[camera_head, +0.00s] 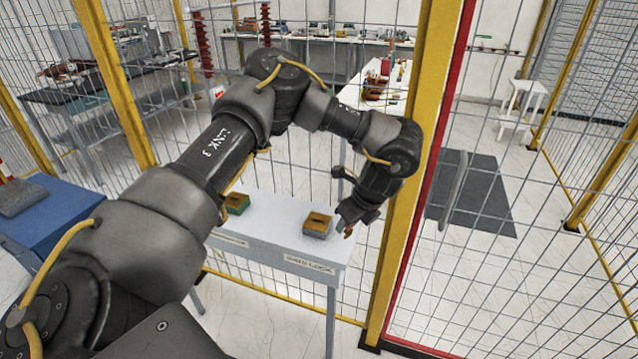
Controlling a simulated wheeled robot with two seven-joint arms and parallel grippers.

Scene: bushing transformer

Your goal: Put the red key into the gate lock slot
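My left arm reaches in from the left, and its gripper (345,226) points down at the right end of a white table (272,215). A small orange-red piece (348,233) shows at its fingertips. It may be the red key, but it is too small to be sure, and the finger opening is not clear. Just left of the gripper sits a grey lock block (317,232) with a brown top and a dark slot. A green block (238,209) with a similar brown top stands farther left, partly behind my arm. My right gripper is not in view.
A yellow post (410,190) stands close right of the gripper, beside a red-edged mesh gate with a grey handle (453,190). Mesh fencing surrounds the area. A blue table (55,215) is at the left. Benches with equipment stand behind the fence.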

